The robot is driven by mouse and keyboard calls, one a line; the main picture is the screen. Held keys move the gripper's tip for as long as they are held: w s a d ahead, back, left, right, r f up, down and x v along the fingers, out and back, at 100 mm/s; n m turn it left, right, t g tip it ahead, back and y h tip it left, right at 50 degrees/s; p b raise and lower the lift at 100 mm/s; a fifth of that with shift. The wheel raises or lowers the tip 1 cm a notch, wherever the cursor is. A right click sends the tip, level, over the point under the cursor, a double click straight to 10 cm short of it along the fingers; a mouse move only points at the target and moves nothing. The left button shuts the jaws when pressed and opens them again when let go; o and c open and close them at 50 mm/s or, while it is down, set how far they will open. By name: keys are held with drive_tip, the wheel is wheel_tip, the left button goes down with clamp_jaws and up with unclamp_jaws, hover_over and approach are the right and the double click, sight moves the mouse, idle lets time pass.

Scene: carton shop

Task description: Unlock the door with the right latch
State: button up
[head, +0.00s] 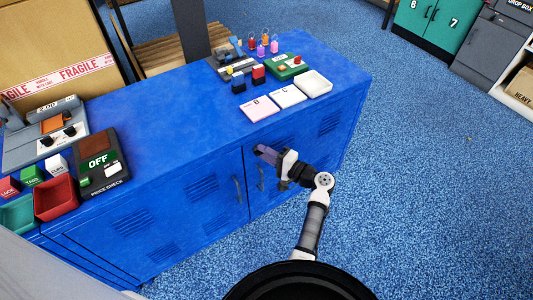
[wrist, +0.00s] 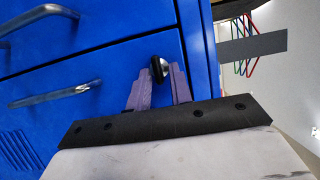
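The blue cabinet (head: 190,185) has doors with vertical handles; the right door's handle (head: 261,178) is beside the seam. In the wrist view, turned on its side, two silver handles show, one on each side of the seam; the nearer one (wrist: 50,96) is on the door with a small black knob-like latch (wrist: 159,69). My gripper (head: 262,152) is at the upper part of the right door. In the wrist view my gripper's purple fingers (wrist: 161,82) stand apart with the latch between their tips. I cannot tell whether they press on it.
The cabinet top holds an OFF price-check box (head: 98,160), a red bin (head: 57,197), a scale (head: 52,125), lettered cards (head: 260,108), a white tray (head: 314,84) and small coloured parts. Cartons (head: 50,50) stand behind at left. The blue floor (head: 430,190) on the right is clear.

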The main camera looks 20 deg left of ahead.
drive_tip(key=shift+o, duration=0.7)
drive_tip(key=b+v, duration=0.2)
drive_tip(key=v, duration=1.2)
drive_tip(key=shift+a+f, duration=0.1)
